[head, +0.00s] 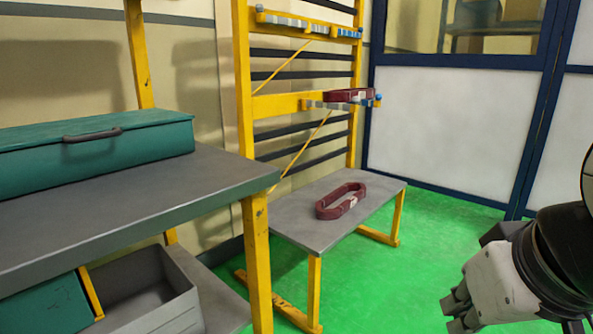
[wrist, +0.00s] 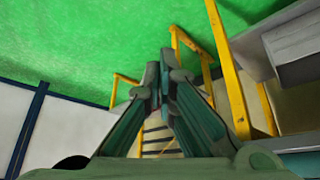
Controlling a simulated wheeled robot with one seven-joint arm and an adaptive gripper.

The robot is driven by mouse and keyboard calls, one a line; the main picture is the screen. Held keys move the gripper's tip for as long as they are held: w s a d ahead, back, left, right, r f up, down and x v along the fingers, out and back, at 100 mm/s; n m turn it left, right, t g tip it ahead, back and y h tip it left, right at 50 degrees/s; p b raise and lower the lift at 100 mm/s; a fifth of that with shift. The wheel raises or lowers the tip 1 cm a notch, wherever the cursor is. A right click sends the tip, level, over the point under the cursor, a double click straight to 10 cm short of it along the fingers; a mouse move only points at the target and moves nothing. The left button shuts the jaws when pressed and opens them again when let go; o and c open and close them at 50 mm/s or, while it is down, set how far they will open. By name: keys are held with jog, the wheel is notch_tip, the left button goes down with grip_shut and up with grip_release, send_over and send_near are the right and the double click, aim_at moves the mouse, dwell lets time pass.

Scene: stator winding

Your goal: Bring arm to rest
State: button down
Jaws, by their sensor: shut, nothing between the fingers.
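My gripper (head: 457,311) is at the lower right of the head view, over the green floor and well apart from the rack and tables. It also fills the middle of the wrist view (wrist: 165,62), where its fingers meet at the tips. It is shut and holds nothing. Part of my arm is cut off by the right edge of the head view.
A dark red coil (head: 341,201) lies on a low grey table (head: 300,215). Another coil (head: 348,95) rests on a yellow rack (head: 245,110). A workbench (head: 110,210) with a teal box (head: 100,145) stands left. Green floor (head: 400,270) is clear between.

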jog(key=s+f+g, duration=0.5)
jog(key=s, duration=0.7)
notch_tip(320, 180, up, 38)
jog(key=t+p, duration=0.3)
jog(key=p, duration=3.3)
jog(key=shift+s+d+r, duration=0.2)
jog(key=shift+s+d, duration=0.15)
jog(key=shift+d, duration=0.1)
